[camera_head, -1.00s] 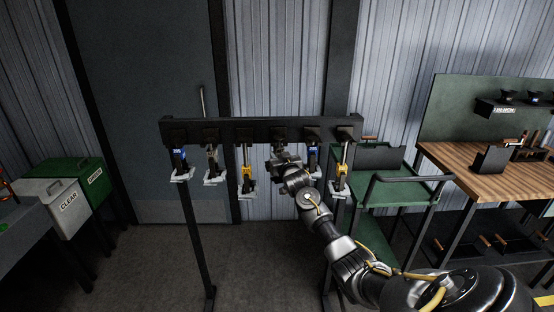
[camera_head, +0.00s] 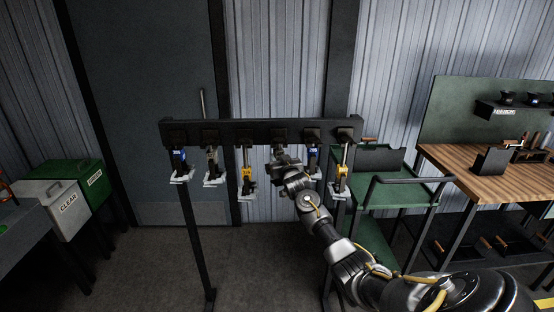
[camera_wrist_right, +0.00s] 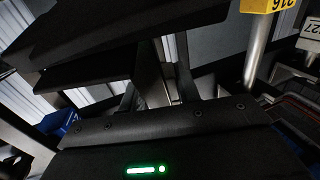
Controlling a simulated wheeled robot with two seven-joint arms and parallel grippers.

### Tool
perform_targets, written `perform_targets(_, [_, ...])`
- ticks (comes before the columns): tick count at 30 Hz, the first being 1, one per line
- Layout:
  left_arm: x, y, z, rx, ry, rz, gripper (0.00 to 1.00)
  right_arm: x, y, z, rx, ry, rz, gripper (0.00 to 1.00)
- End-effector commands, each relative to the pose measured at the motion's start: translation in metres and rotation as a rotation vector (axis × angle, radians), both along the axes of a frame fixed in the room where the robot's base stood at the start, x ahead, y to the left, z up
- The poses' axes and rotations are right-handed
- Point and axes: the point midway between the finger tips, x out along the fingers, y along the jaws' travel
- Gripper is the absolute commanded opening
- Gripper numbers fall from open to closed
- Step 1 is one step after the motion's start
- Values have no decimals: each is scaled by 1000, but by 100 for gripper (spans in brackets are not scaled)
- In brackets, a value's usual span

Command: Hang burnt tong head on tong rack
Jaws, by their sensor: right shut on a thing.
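The tong rack (camera_head: 229,133) is a dark horizontal bar on legs with several hooks or brackets along it. Tong heads hang from it: a blue-marked one (camera_head: 180,160) far left, a grey one (camera_head: 212,165) beside it, a yellow-marked one (camera_head: 247,178), a blue-marked one (camera_head: 313,156) and a yellow-marked one (camera_head: 341,178) at the right. My right gripper (camera_head: 283,156) is just below the bar at the bracket right of centre, shut on a dark thing. That thing, likely the burnt tong head, is mostly hidden; the right wrist view shows the fingers (camera_wrist_right: 155,88) below dark plates. My left gripper is not in view.
A green cart (camera_head: 405,190) stands close behind the rack's right end. A wooden workbench (camera_head: 465,165) is further right. Hanging tong heads flank my right gripper closely. The floor below the rack is clear.

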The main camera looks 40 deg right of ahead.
Motion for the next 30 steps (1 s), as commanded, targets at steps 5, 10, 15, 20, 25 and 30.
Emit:
perform_targets(5, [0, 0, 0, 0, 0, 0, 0, 0, 0, 2, -1, -5, 0, 0])
perform_targets(10, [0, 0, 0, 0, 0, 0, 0, 0, 0, 2, -1, -4, 0, 47])
perform_targets(15, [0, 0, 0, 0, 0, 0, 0, 0, 0, 1, -1, -2, 0, 58])
perform_targets(20, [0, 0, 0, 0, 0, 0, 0, 0, 0, -2, 2, 4, 0, 58])
perform_targets(25, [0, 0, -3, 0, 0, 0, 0, -8, 4, -3, -1, 1, 1, 58])
perform_targets(30, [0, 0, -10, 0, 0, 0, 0, -31, 13, -4, -1, -1, 1, 58])
